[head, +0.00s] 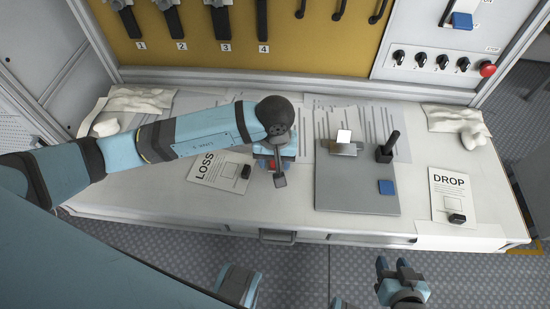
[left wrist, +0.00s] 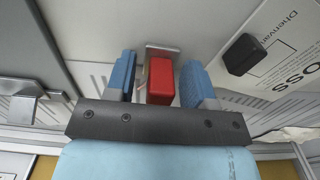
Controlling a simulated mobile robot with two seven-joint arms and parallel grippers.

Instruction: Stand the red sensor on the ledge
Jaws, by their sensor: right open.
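The red sensor (head: 271,164) is on the white table, partly hidden under my left gripper in the head view. In the left wrist view the red sensor (left wrist: 160,80) is a red block between the two blue fingers, with a narrow gap on each side. My left gripper (left wrist: 160,85) looks open around it. A small metal plate (left wrist: 163,51) shows just beyond the sensor. A raised metal bracket (head: 344,148) with a white square stands on the grey base plate (head: 340,195); it may be the ledge. My right gripper (head: 394,264) is open and empty in front of the table.
Crumpled cloths lie at both back corners.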

